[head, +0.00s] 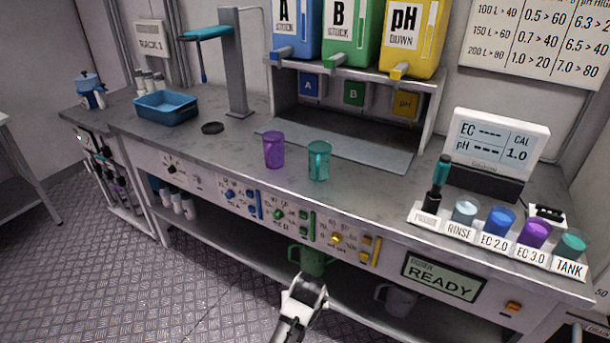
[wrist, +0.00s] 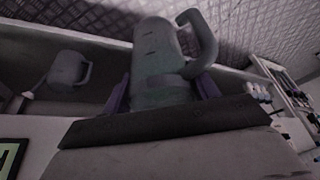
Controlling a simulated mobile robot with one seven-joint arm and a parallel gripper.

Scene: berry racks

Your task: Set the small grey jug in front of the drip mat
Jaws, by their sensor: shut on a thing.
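My gripper (head: 308,280) is shut on a green jug (head: 313,258), low in front of the bench. In the wrist view this jug (wrist: 158,55) looks dull grey-green, with graduation marks and a handle at right, between my purple fingers. A grey jug (head: 397,300) stands on the lower shelf, right of my gripper; in the wrist view a grey jug (wrist: 68,70) shows at left. The flat grey drip mat (head: 378,155) lies on the counter below the dispensers. A purple cup (head: 273,150) and a teal cup (head: 319,160) stand at its front.
The counter's front edge and control panel (head: 290,215) are just above my gripper. A labelled rack (head: 480,232) of cups and a meter (head: 497,145) stand right. A blue basin (head: 166,107) is at left. Bare counter lies right of the teal cup.

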